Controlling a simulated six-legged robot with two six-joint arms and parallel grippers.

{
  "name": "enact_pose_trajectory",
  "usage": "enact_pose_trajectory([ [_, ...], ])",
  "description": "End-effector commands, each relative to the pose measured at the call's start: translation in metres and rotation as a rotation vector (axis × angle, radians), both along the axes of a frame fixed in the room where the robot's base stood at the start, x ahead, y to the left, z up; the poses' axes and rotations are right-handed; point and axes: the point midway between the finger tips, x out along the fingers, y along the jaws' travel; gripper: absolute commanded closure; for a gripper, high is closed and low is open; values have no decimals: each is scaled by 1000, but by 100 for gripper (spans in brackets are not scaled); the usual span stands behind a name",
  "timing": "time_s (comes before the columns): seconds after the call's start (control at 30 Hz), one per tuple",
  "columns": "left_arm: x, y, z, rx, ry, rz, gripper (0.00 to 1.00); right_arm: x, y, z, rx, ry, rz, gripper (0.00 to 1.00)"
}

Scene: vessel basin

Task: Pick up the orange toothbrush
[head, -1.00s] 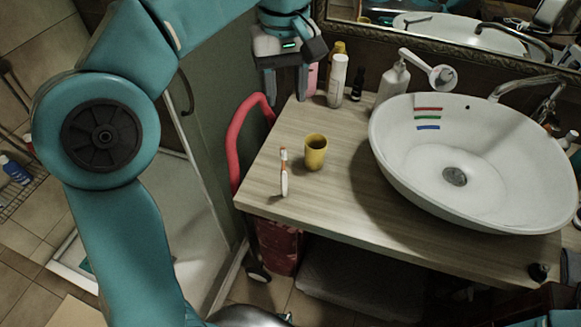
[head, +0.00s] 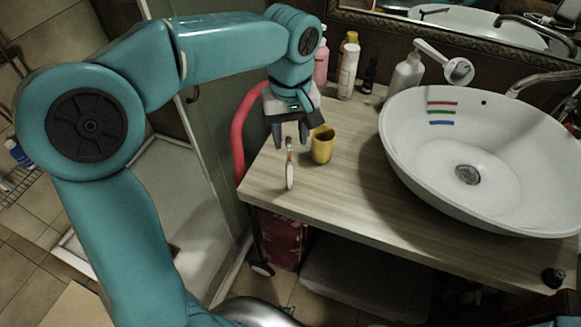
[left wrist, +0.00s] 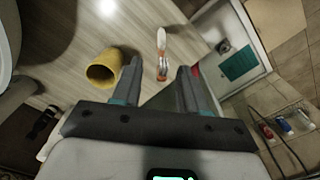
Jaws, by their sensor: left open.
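The orange toothbrush (head: 289,170), orange and white, lies on the wooden counter near its left edge, left of the yellow cup. It also shows in the left wrist view (left wrist: 161,42), beyond the fingertips and between their lines. My left gripper (head: 291,146) is open and empty above the counter, by the toothbrush's far end. In the left wrist view its two fingers (left wrist: 172,72) are spread, with no contact on the toothbrush visible. My right gripper is not in view.
The yellow cup (head: 322,145) stands close to the right of my left gripper and shows in the left wrist view (left wrist: 103,68). A white basin (head: 400,140) fills the counter's right side. Bottles (head: 348,70) stand at the back. The counter front (head: 345,195) is clear.

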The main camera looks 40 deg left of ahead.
Motion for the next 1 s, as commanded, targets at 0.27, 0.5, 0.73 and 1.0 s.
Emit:
enact_pose_trajectory([
  [0.27, 1, 1, -23, 1, -1, 0, 57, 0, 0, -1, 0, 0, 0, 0],
  [0.5, 1, 1, -23, 0, -1, 0, 90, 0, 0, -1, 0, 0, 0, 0],
  [0.73, 1, 1, -22, 0, -1, 0, 100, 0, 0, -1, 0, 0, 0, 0],
  [1.0, 1, 0, -21, 0, -1, 0, 100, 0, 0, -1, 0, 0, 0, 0],
])
